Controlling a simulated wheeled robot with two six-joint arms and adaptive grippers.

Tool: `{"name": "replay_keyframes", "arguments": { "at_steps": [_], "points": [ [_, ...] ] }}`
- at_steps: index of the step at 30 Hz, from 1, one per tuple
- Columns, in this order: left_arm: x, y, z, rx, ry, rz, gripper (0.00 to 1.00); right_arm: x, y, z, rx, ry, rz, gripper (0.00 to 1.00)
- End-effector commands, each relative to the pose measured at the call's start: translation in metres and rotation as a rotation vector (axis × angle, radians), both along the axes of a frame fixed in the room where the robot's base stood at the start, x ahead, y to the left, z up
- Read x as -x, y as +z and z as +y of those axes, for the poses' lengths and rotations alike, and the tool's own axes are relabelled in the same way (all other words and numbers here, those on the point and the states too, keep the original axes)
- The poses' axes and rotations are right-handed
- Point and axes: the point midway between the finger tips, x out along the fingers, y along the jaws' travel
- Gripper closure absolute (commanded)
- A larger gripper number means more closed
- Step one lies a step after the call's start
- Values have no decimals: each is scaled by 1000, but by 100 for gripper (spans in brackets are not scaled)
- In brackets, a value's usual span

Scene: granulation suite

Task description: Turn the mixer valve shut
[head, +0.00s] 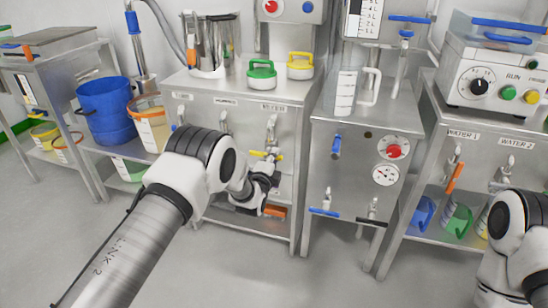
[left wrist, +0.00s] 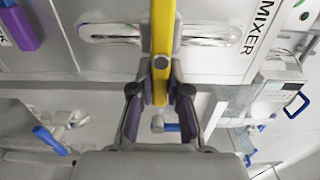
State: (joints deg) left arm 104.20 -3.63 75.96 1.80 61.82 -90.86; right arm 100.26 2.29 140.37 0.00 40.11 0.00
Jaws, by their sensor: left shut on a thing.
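The mixer valve's yellow handle (head: 262,154) is on the front of the steel cabinet in the middle of the head view. In the left wrist view the yellow handle (left wrist: 162,30) lies crosswise over a shiny metal pipe (left wrist: 100,33), beside the MIXER label (left wrist: 258,28). My left gripper (left wrist: 161,78) has its two fingers closed on both sides of the handle's end. In the head view my left gripper (head: 267,180) is partly hidden by its own wrist. My right arm shows at the right edge, but its gripper is out of the picture.
An orange block (head: 275,211) shows low beside my left gripper. The floor in front is clear.

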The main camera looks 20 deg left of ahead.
Motion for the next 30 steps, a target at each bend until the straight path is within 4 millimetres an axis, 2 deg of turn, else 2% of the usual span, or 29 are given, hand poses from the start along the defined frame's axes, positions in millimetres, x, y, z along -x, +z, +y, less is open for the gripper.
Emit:
{"name": "replay_keyframes", "arguments": {
  "at_steps": [3,4,6,15,19,23,30],
  "points": [
    [0,0,-1,-2,-2,1,100,0,0,0,0,0,0,100],
    [0,-1,-1,-2,-2,1,81,0,0,0,0,0,0,100],
    [0,-1,-1,-1,-2,1,58,0,0,0,0,0,0,100],
    [1,-1,0,0,-1,1,58,0,0,0,0,0,0,100],
    [10,-1,0,0,-1,3,58,0,0,0,0,0,0,100],
    [36,-1,1,-1,-1,5,58,0,0,0,0,0,0,100],
    [97,-1,2,0,-2,4,58,0,0,0,0,0,0,100]
  ]
}}
